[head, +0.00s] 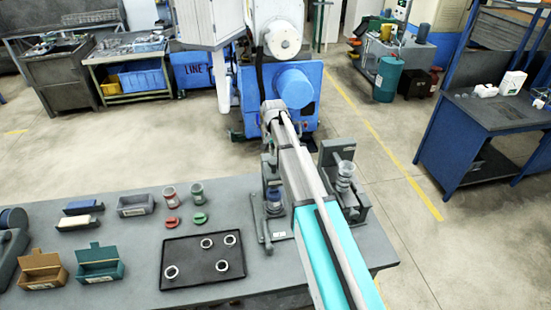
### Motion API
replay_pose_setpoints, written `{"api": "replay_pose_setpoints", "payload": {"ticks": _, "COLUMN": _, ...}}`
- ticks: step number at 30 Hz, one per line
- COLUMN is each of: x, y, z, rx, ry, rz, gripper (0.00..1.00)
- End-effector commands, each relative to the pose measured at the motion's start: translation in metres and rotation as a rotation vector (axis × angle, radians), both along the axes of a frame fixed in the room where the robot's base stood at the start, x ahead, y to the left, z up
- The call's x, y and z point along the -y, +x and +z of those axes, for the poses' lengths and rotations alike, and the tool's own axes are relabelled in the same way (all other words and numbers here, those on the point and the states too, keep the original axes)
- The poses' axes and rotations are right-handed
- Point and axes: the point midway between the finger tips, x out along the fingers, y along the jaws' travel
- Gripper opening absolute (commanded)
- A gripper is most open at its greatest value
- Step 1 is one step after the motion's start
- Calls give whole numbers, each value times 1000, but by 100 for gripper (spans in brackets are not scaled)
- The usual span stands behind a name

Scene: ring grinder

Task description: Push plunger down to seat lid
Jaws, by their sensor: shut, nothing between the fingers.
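A bench press (273,205) stands at the back of the grey table, just left of my arm. It has a dark upright, a flat base and a dark bluish cylindrical part in its middle. My arm crosses in front of its right side, so I cannot make out the plunger or the lid's seating. A second grey stand (336,152) right of my arm holds a clear cup-like part (345,172). My arm reaches from the bottom of the view to its elbow above the press. My gripper is not visible; the arm hides that area.
A black tray (178,285) holds several metal rings. Open brown (41,270) and teal (100,264) boxes sit at left. A blue machine (292,88) stands behind the table.

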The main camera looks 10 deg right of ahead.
Motion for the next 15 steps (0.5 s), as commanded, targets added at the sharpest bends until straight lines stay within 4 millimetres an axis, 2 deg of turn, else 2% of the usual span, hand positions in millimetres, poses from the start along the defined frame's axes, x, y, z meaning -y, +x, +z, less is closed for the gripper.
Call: {"api": "replay_pose_setpoints", "payload": {"ticks": 15, "x": 0, "y": 0, "z": 28, "rx": 0, "ry": 0, "rz": 0, "gripper": 0}}
